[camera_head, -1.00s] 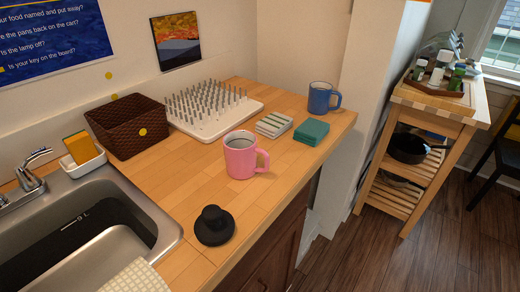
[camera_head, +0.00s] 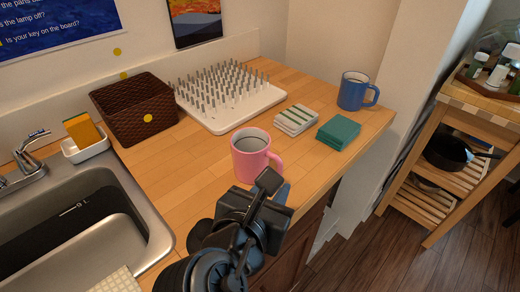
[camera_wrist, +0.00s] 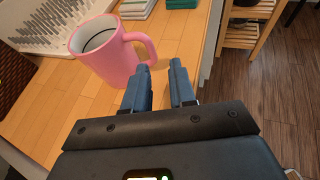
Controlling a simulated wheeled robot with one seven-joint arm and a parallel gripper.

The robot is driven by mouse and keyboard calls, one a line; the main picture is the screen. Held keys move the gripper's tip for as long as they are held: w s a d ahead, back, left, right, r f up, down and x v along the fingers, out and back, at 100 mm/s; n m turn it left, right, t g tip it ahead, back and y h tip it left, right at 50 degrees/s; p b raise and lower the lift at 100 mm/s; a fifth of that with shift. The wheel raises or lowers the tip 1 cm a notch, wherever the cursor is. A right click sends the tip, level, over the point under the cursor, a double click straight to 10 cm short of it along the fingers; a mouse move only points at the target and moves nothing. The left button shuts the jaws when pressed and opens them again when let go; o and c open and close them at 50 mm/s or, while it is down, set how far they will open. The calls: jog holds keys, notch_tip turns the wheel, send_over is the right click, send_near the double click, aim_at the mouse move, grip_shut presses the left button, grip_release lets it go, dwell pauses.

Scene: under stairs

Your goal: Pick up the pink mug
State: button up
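The pink mug (camera_head: 252,156) stands upright on the wooden counter (camera_head: 180,170), its handle to the right. It also shows in the wrist view (camera_wrist: 104,52), with the handle towards my fingers. My gripper (camera_head: 285,190) is in front of and to the right of the mug in the head view, near the counter's front edge. In the wrist view my gripper's two blue fingertips (camera_wrist: 160,66) are apart with nothing between them. They are close to the handle; whether they touch it I cannot tell.
A white peg drying rack (camera_head: 245,122), a brown basket (camera_head: 135,112), folded striped cloths (camera_head: 295,119), a teal cloth stack (camera_head: 338,132) and a blue mug (camera_head: 354,92) stand behind. The sink (camera_head: 160,235) is at left. A wooden cart (camera_head: 455,195) stands at right.

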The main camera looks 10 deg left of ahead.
aim_at(279, 169)
jog(key=shift+w+a+r, duration=0.15)
jog(key=shift+a+r, duration=0.2)
jog(key=shift+w, duration=0.25)
jog(key=x, duration=0.7)
jog(key=shift+w+a, duration=0.1)
jog(key=shift+w, duration=0.1)
jog(key=shift+c, duration=0.3)
grip_shut()
